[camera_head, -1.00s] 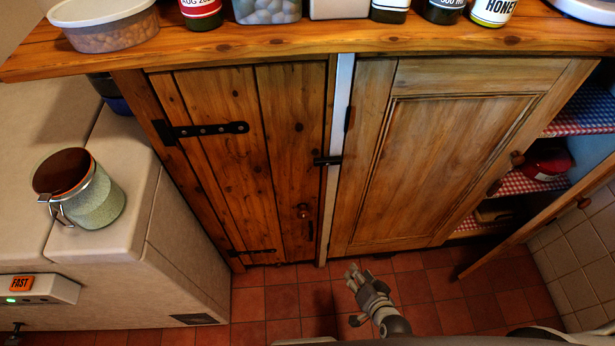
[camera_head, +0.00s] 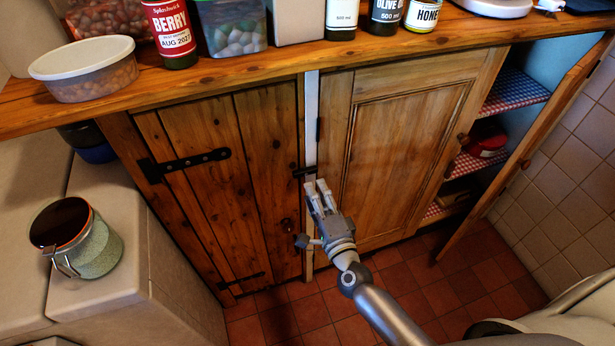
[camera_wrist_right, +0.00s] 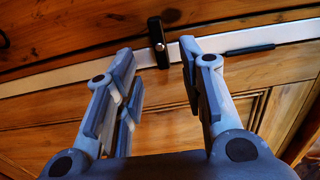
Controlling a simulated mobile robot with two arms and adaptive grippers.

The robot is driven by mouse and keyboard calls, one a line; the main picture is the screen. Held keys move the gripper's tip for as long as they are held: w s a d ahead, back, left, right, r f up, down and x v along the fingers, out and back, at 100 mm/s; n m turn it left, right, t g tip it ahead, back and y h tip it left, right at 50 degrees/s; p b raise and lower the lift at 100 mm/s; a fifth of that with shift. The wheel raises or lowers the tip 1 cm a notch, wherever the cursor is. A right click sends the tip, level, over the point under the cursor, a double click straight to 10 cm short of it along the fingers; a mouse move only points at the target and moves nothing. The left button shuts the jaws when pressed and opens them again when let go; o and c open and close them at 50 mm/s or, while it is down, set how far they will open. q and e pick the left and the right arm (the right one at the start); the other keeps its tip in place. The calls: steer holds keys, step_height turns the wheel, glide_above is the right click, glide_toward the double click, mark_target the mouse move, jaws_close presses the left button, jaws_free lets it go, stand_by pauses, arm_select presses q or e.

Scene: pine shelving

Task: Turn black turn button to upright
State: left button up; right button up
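The black turn button (camera_head: 304,171) lies level across the pale strip (camera_head: 311,125) between two cupboard doors. In the right wrist view the button (camera_wrist_right: 158,42) crosses the strip, with a metal screw at its middle. My right gripper (camera_head: 317,185) is just below the button in the head view, pointing up at it. In the wrist view the right gripper (camera_wrist_right: 157,62) has its fingers apart, with nothing between them, and the button shows ahead of the gap. I cannot tell whether a fingertip touches it. My left gripper is not in view.
The plank door (camera_head: 215,180) on the left has a round knob (camera_head: 287,225). The panelled door (camera_head: 400,150) is on the right. Beyond it an open door (camera_head: 530,140) sticks out from shelves. Jars and tubs stand on the worktop (camera_head: 270,62) above.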

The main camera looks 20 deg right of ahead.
mark_target(306, 174)
steer(key=shift+w+a, duration=0.15)
steer(key=shift+w, duration=2.9)
steer(key=shift+c, duration=0.3)
jaws_close()
